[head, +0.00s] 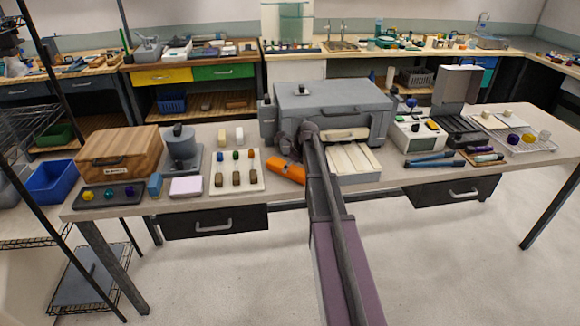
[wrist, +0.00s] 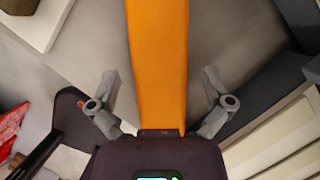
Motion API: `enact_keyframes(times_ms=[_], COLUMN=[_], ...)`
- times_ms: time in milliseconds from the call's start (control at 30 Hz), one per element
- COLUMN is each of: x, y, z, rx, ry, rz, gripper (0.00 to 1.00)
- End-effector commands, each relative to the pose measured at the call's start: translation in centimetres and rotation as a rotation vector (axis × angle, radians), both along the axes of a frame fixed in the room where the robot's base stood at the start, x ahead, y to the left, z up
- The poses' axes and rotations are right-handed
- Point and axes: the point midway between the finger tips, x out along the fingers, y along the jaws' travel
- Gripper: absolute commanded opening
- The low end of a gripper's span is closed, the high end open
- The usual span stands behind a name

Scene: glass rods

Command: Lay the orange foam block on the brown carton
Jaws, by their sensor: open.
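The orange foam block (head: 286,172) lies on the table, left of my forearm and in front of the grey machine. In the wrist view the block (wrist: 158,50) is a long orange strip running from the top edge down to my palm. My gripper (head: 296,144) is over the table by the block. In the wrist view my gripper (wrist: 159,78) is open, one finger on each side of the block with gaps between. A brown, wood-grained box (head: 118,148) with a small label stands at the table's left; it looks like the brown carton. Its top is bare.
A white board with small blocks (head: 236,178) lies between the brown box and the orange block. A grey bottle-like device (head: 181,150) stands beside the box. The large grey machine (head: 333,108) is close behind my gripper. A dark tray with coloured balls (head: 108,196) lies in front of the box.

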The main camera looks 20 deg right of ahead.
Motion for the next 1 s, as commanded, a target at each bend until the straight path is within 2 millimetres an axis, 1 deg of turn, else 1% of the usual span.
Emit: enact_keyframes(times_ms=[33,1000], x=[-0.2,-3.0], y=[-0.1,-1.6], z=[0.7,8.6], rx=[0.0,0.0], ry=[0.0,0.0], rz=[0.0,0.0], gripper=[1.0,1.0])
